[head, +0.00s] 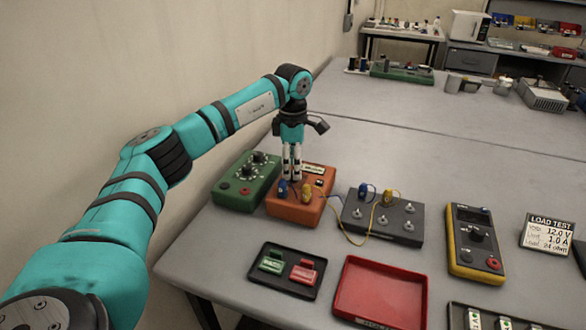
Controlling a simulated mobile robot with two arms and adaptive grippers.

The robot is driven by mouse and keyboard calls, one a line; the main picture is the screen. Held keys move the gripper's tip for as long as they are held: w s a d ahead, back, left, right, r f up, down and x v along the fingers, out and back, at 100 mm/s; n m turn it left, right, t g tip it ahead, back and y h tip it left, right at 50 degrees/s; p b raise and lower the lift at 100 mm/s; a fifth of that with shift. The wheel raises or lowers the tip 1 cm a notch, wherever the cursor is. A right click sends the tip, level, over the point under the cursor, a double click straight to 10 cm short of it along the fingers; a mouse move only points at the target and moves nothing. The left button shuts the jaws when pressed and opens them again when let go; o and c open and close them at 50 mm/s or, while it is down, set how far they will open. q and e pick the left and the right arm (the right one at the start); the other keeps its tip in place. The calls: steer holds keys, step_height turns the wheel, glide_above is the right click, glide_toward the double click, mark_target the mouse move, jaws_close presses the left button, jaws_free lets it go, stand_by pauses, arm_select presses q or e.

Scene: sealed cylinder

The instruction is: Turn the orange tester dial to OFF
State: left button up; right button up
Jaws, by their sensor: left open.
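The orange tester (287,211) is a box on the grey table, between a green box and a dark grey box. The tester's dial is not clearly visible; the fingers cover that part of the top. I cannot tell whether the fingertips touch anything or where the dial points. My right gripper is not in view.
A green box (233,195) with knobs stands close on the left. A dark grey box (384,232) with wired plugs is on the right. A black tray (256,277), a red tray (380,290) and a yellow multimeter (475,245) lie nearby. The table behind is mostly clear.

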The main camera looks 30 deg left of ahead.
arm_select(q)
steer(key=shift+f, duration=1.1)
jaws_close()
